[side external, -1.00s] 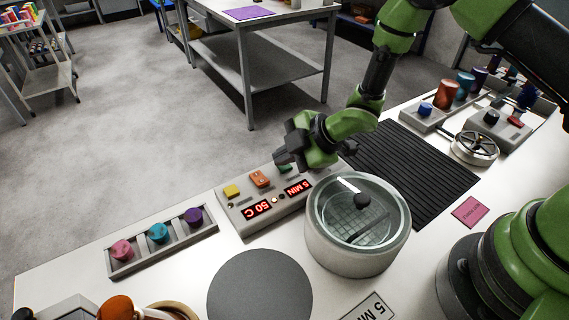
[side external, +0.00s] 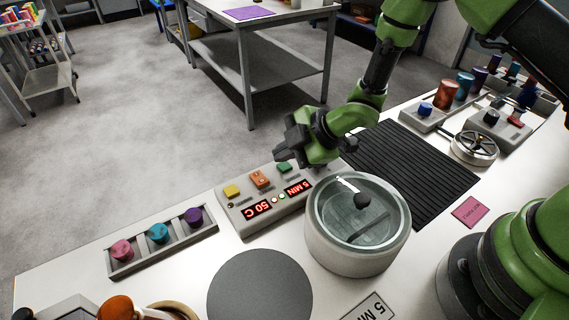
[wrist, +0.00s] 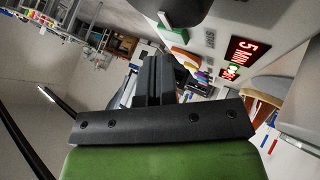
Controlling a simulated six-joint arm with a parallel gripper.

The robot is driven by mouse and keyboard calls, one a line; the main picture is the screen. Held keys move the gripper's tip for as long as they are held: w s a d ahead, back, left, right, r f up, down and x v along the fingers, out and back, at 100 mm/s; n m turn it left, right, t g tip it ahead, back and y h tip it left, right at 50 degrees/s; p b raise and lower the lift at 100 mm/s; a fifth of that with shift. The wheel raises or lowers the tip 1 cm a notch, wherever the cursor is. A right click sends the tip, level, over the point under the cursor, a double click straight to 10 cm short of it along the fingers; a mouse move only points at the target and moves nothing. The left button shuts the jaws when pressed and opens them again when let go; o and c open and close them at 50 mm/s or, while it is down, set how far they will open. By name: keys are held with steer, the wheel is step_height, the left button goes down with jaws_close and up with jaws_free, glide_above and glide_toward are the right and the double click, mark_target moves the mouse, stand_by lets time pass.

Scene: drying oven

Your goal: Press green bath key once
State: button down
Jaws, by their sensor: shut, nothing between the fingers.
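The green key (side external: 284,167) is at the far right of the key row on the grey control box (side external: 240,219). My gripper (side external: 284,156) is shut and empty, just behind and above the green key, with a small apparent gap. In the wrist view the shut fingers (wrist: 158,70) point away from the camera, and the green key (wrist: 172,28) shows beyond them. The box's red displays (side external: 257,210) read "50 C" and "5 MIN". A small green lamp between them is lit. The round glass-topped bath (side external: 358,250) stands right of the box, its inside hazy.
An orange key (side external: 260,179) and a yellow key (side external: 232,191) sit left of the green one. A rack (side external: 120,267) with pink, teal and purple knobs is to the left. A grey disc (side external: 260,290) lies in front, and a black ribbed mat (side external: 420,170) lies behind the bath.

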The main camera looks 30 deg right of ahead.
mark_target(286, 166)
steer(key=shift+r, duration=0.2)
steer(key=shift+r, duration=2.5)
steer(key=shift+d+r, duration=0.15)
steer(key=shift+r, duration=0.15)
steer(key=s+d+r+m+t+h, duration=0.1)
steer(key=s+d+r+m+h, duration=0.2)
steer(key=d+r+m, duration=0.4)
steer(key=s+d+r+m+t+h, duration=0.1)
steer(key=s+d+r+m+h, duration=0.3)
steer(key=r, duration=0.5)
steer(key=s+r+m+g+y, duration=0.1)
steer(key=s+r+m+y, duration=0.2)
steer(key=s+m, duration=0.7)
steer(key=s+a+r, duration=0.1)
steer(key=s, duration=0.5)
steer(key=shift+s+r+m+g, duration=0.15)
steer(key=shift+s+m+g, duration=0.15)
steer(key=shift+g, duration=0.1)
